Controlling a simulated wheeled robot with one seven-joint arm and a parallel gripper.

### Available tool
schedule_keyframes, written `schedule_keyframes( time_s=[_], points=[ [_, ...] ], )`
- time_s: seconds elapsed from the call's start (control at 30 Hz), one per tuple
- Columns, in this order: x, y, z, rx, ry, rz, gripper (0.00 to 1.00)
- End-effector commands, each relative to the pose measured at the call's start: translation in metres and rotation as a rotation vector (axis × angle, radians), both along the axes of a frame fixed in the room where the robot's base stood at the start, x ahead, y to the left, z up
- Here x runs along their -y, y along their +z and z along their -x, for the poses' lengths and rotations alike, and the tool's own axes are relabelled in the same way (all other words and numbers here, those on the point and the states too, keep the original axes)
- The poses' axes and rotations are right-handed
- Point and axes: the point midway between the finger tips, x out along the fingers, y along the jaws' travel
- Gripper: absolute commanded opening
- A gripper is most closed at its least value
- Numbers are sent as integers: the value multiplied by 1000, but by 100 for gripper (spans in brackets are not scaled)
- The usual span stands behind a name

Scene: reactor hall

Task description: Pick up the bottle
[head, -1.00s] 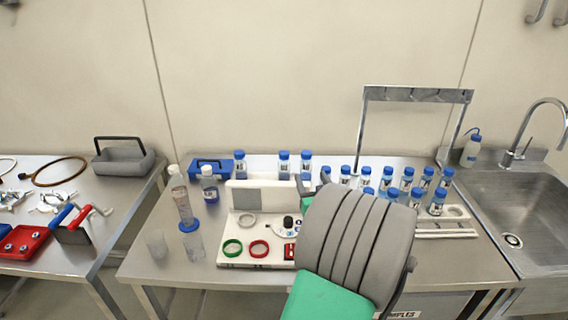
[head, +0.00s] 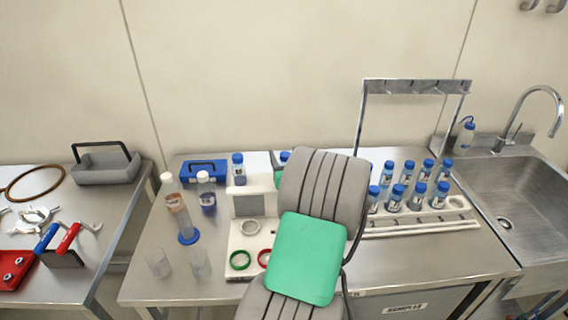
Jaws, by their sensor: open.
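Several clear bottles with blue caps stand in the rack on the steel bench; one front bottle (head: 419,196) is in plain view. A separate blue-capped bottle (head: 239,170) stands at the back, beside a blue box. A white-capped bottle (head: 207,191) with blue contents stands at the left, near another white-capped container (head: 174,201) with brownish contents. I cannot tell which bottle is meant. My grey and green arm covers the bench middle and hides some bottles. My gripper is not visible, so its place relative to the bottles cannot be seen.
A steel bench (head: 428,258) carries a white rack (head: 425,228), a metal frame (head: 415,86) and a panel with coloured rings (head: 240,261). Clear beakers (head: 158,263) and a blue-based cylinder (head: 188,238) stand at the left. A sink (head: 530,190) is at right.

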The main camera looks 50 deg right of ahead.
Motion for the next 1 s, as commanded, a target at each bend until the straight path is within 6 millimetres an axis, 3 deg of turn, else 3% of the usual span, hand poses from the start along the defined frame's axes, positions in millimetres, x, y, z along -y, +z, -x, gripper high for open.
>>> schedule_keyframes(
  time_s=[0.1, 0.37, 1.0],
  points=[
    [8, 2, -13, -1, 3, -2, 58],
    [10, 0, -16, 1, 3, 1, 57],
    [9, 0, -16, 0, 5, 0, 4]
  ],
)
